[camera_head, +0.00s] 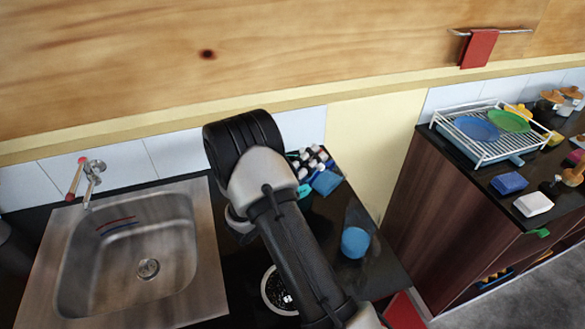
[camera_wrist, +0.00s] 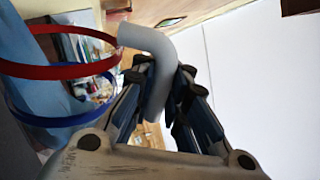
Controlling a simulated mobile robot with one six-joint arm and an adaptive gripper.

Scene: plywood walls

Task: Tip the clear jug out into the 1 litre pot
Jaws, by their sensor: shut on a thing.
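In the wrist view my gripper (camera_wrist: 164,72) is shut on a pale grey bent handle. The handle seems to belong to the clear jug, whose red band (camera_wrist: 58,72) and blue band (camera_wrist: 48,121) curve to the left of my fingers. The see-through wall hardly shows, and I cannot tell what is inside. In the head view my own arm hides the gripper. A round pale-rimmed vessel with a dark speckled inside (camera_head: 270,296) stands on the counter, partly behind my arm. It may be the 1 litre pot; no marking is readable.
A steel sink (camera_head: 205,285) lies left, with thin red and blue curved strips (camera_head: 118,224) showing over its basin. A blue round item (camera_head: 355,242) and several small bottles (camera_head: 310,158) stand right of my arm. A dish rack (camera_head: 482,150) stands on the far-right counter.

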